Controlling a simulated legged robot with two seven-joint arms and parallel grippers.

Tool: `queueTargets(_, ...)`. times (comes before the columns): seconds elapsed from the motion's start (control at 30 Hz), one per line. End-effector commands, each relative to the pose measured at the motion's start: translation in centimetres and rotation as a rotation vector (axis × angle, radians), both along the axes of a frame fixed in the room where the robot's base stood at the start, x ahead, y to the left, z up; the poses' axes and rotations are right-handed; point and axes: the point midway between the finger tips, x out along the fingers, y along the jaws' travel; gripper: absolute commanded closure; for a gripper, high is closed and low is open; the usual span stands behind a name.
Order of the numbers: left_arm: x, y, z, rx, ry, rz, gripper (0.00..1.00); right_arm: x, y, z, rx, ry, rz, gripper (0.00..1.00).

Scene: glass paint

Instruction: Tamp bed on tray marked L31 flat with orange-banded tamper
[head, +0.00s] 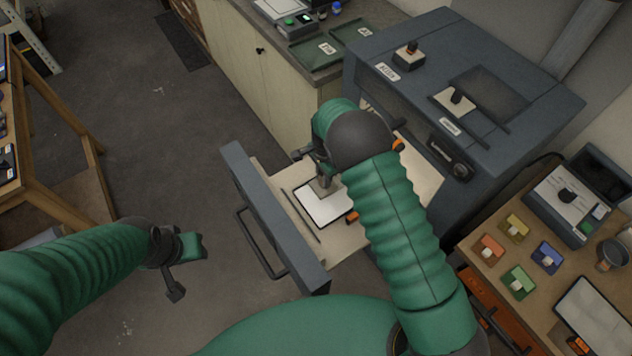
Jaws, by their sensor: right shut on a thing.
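A tray with a flat white bed (331,208) lies in the pulled-out drawer of the grey cabinet. Its marking is not readable. My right gripper (320,168) reaches over the drawer from above and is shut on a grey tool, the tamper (325,185), at the upper edge of the white bed. Whether the tamper touches the bed is hard to tell, and its band is not clearly visible. My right forearm hides part of the tray's right side. My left gripper (186,268) is open and empty over the floor, left of the drawer.
The drawer front (272,215) stands out from the grey cabinet (470,70). Two green labelled trays (316,56) lie on the back counter. The right-hand table (484,270) holds small coloured blocks, a grey cup (611,254) and a white-topped tray (597,318).

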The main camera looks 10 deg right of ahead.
Motion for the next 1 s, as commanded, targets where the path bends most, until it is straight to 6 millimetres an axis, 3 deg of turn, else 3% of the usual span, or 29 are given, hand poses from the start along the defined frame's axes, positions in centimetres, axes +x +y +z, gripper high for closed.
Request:
queueTargets(0.27,0.0,0.0,-0.6,0.0,0.0,0.0,0.64,0.9,-2.5,0.0,0.0,0.0,0.0,1.0)
queueTargets(1.0,0.0,0.0,-1.6,0.0,0.0,0.0,0.64,0.9,-2.5,-1.5,-0.001,-0.001,0.001,1.0)
